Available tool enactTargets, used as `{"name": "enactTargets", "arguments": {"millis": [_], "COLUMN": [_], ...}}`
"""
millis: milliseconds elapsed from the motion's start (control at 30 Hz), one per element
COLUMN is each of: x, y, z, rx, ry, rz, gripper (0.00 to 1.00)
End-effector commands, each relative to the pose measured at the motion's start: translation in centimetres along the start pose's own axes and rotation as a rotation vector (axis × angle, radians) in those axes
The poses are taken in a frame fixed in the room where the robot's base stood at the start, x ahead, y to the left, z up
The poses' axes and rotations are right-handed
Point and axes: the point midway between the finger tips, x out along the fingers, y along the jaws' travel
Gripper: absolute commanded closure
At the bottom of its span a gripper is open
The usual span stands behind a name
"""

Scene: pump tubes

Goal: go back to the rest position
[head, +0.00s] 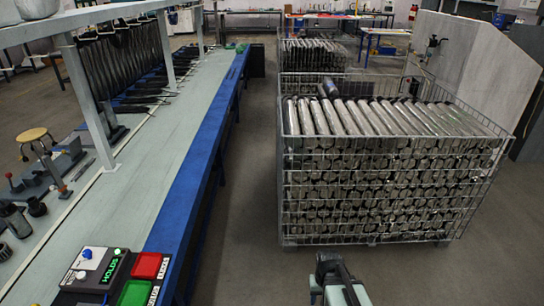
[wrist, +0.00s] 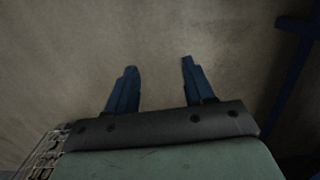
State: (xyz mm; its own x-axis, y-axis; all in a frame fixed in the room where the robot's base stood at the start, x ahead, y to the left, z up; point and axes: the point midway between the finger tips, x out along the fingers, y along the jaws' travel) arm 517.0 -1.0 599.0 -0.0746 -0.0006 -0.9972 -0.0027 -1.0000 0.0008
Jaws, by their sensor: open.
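My gripper (wrist: 158,88) shows in the wrist view with its two blue fingers spread apart. It is open, and nothing is between the fingers. Bare floor lies beyond them. In the head view the end of my arm shows at the bottom edge, right of the centre, in front of the wire crate; the fingertips cannot be made out there. The crate (head: 365,239) is full of stacked metal tubes (head: 400,118) lying in rows.
A long workbench (head: 160,165) with a blue edge runs along the left. A control box (head: 105,270) with red and green buttons sits at its near end. Another filled crate (head: 312,52) stands farther back. The floor (head: 245,200) between bench and crate is clear.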

Motion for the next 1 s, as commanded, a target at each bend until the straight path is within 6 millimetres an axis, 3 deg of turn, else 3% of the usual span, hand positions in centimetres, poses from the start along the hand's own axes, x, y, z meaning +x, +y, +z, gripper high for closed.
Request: {"name": "enactTargets", "arguments": {"millis": [267,600,1000], "x": [5.7,12.4,17.7], "y": [0.0,0.1,0.1], "z": [5.3,13.5,23.1], "rx": [0.000,0.001,0.002], "ry": [-0.125,-0.298,-0.476], "rz": [0.000,0.000,0.000], "gripper": [0.47,0.47,0.47]}}
